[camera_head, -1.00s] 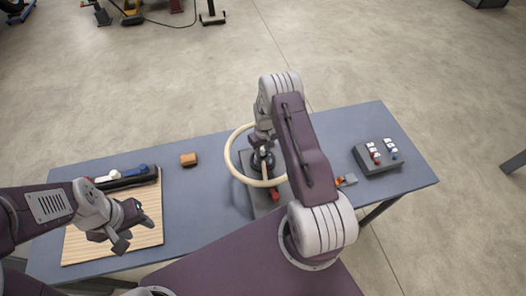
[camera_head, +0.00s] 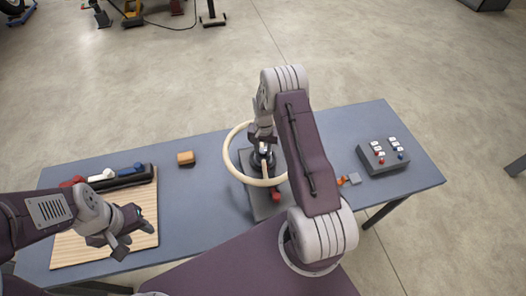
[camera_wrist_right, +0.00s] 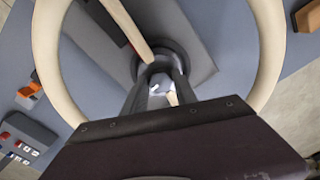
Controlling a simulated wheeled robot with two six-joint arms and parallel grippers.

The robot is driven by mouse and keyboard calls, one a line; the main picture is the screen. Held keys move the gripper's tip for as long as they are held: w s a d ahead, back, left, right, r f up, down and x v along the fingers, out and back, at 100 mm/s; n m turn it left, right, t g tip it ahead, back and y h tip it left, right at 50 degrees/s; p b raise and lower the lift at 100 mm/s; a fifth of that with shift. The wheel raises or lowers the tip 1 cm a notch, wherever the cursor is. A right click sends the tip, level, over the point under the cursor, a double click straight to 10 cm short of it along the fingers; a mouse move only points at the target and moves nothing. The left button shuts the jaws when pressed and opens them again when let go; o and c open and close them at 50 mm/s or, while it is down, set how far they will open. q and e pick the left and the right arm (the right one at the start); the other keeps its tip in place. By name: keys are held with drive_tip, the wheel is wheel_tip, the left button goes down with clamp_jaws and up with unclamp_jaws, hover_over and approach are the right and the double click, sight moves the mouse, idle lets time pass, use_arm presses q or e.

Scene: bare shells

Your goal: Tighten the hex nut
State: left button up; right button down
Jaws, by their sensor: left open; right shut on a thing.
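A large cream ring (camera_head: 231,165) with a spoke (camera_wrist_right: 126,24) surrounds a dark round hub (camera_wrist_right: 178,52) above a grey base plate (camera_head: 262,208). My right gripper (camera_head: 264,155) reaches down inside the ring to the hub. In the right wrist view its fingers (camera_wrist_right: 160,88) are shut on a small bright piece at the hub, apparently the hex nut; its shape is mostly hidden by the fingers. My left gripper (camera_head: 134,238) is open and empty, over the front right part of a striped wooden board (camera_head: 85,250).
A black holder (camera_head: 125,181) with red, white and blue handles lies along the board's back. An orange-brown block (camera_head: 186,158) stands right of it. A grey box with switches (camera_head: 383,157) and a small orange-and-grey piece (camera_head: 353,179) are at right. The table's middle left is clear.

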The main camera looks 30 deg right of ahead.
sight(263, 151)
drive_tip(key=shift+m+b, duration=0.35)
drive_tip(key=shift+m, duration=0.65)
drive_tip(key=c, duration=1)
unclamp_jaws()
drive_tip(key=shift+o, duration=0.2)
wheel_tip(263, 151, up, 8)
drive_tip(key=b, duration=0.3)
drive_tip(key=shift+r, duration=0.1)
drive_tip(key=shift+s+r, duration=0.1)
drive_tip(key=shift+r, duration=0.35)
